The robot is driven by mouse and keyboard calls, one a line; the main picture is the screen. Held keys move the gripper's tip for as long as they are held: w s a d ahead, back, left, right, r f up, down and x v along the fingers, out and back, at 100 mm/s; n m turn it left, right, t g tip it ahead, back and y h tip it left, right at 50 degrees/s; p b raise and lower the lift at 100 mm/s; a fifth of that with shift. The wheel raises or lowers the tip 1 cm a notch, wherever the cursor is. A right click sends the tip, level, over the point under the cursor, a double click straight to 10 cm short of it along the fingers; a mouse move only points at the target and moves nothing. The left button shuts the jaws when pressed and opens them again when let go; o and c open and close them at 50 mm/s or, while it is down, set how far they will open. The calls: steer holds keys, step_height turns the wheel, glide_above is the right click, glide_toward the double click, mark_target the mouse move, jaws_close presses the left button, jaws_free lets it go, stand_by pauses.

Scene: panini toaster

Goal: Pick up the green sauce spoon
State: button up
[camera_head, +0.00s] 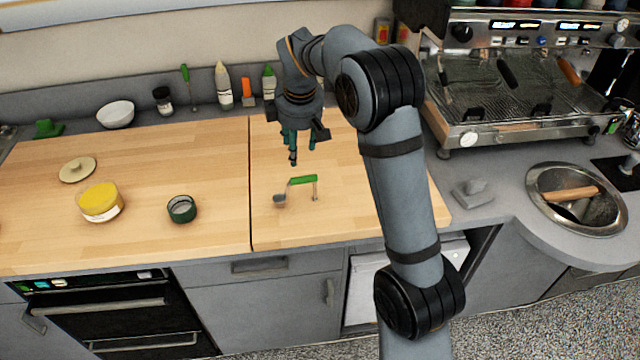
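The green sauce spoon (303,180) is on the right-hand wooden board. Its handle is green and its grey bowl end is at the left, with a thin grey upright part under the handle's right end. My gripper (293,155) points down above and behind the spoon, apart from it. Its fingers are seen nearly edge-on and partly overlap, so their opening is unclear. I see nothing held in it.
A yellow-topped jar (101,202), a dark green round container (182,209) and a beige lid (77,169) are on the left board. Bottles and a white bowl (115,114) line the back. An espresso machine (520,80) and a sink (540,184) are right.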

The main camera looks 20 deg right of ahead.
mark_target(304, 177)
steer(key=f+n, duration=0.1)
steer(key=f, duration=0.1)
steer(key=s+f+n, duration=0.1)
steer(key=f+n, duration=0.1)
steer(key=f+n+g, duration=0.1)
steer(key=n, duration=0.1)
steer(key=shift+s+f, duration=0.4)
steer(key=f, duration=0.1)
steer(key=w+d+f+p, duration=0.1)
steer(key=f, duration=0.1)
steer(key=f+p, duration=0.1)
steer(key=shift+w+d+f, duration=0.25)
steer(key=shift+a+f, duration=0.1)
steer(key=shift+f, duration=0.25)
steer(key=c, duration=1.2)
jaws_close()
